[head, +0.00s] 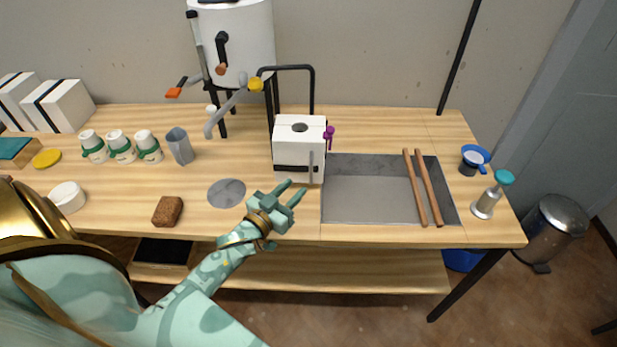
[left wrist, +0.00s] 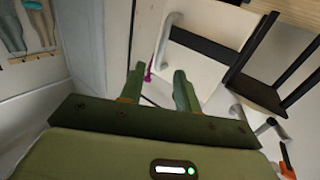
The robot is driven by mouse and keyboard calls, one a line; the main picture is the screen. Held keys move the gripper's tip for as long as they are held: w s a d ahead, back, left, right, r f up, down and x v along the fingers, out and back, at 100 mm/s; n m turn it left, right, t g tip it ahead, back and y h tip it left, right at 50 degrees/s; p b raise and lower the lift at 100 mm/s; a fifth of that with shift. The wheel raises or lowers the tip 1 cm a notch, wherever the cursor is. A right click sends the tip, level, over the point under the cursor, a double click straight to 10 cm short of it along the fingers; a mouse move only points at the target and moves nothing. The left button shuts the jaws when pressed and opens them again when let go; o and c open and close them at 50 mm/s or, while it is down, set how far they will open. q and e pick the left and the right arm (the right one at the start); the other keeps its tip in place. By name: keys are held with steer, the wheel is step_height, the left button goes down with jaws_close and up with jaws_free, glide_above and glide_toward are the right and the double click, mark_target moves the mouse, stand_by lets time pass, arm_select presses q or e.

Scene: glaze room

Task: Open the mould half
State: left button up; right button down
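The mould (head: 299,138) is a white block with a round hole in its top and a dark band low on its front. It stands upright on the bench and looks closed. A grey upright handle (head: 311,163) is on its front face, and a purple latch (head: 329,137) is at its right side. My left gripper (head: 295,187) is open and empty, just in front of and below the handle. In the left wrist view, the handle (left wrist: 164,42) lies ahead of the open fingers (left wrist: 158,82), apart from them. The purple latch (left wrist: 148,73) shows between the fingers. My right gripper is not in view.
A grey sunken tray (head: 365,190) with two wooden sticks (head: 430,190) adjoins the mould on the right. A white tank (head: 240,40) stands behind with a grey lever. A grey disc (head: 227,193) and brown sponge (head: 168,211) lie left. Several small pots (head: 121,147) stand farther left.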

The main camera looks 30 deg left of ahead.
mark_target(310, 172)
arm_select(q)
steer(key=w+b, duration=0.1)
steer(key=w, duration=0.5)
steer(key=shift+w, duration=0.25)
jaws_close()
